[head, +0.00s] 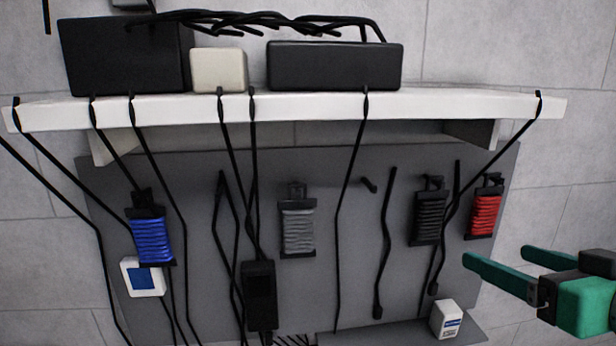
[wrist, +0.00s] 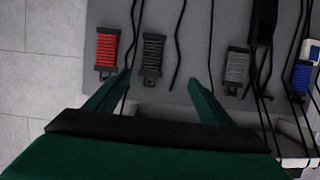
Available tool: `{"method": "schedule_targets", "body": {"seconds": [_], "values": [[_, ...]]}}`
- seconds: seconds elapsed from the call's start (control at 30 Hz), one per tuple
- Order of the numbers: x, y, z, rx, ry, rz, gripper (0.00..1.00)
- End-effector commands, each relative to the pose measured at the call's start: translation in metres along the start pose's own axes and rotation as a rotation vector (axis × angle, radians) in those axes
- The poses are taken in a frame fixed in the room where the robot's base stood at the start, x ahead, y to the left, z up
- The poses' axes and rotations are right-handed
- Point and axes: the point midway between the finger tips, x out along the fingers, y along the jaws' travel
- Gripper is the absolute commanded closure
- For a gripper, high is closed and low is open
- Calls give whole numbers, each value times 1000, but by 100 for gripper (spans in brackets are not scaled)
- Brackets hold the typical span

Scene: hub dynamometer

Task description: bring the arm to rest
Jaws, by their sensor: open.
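My gripper (head: 497,268) is at the lower right of the head view, with two green fingers spread apart and nothing between them. It is in front of the right edge of the grey panel. In the wrist view my gripper (wrist: 158,95) shows its two fingers wide apart, with the panel beyond. The red spool (wrist: 107,50) and the black spool (wrist: 152,55) show near the left finger, and the grey spool (wrist: 236,68) near the right finger. No finger visibly holds any of them.
A grey panel (head: 390,265) carries hanging spools, including a blue spool (head: 151,238), under a white shelf (head: 440,106). Black boxes and a beige box (head: 218,70) stand on the shelf. Loose black cables hang down across the panel. A small white box (head: 446,320) sits low at the right.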

Motion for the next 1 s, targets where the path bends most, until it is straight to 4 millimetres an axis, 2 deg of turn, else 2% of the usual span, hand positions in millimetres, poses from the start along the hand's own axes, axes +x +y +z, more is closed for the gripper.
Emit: {"method": "schedule_targets", "body": {"seconds": [0.37,0.57,0.77,1.0], "values": [[35,-3,15,91,99,-47,25],[65,-8,31,173,176,-77,25],[106,-18,63,294,272,-96,25],[150,-37,114,430,354,-83,25]]}}
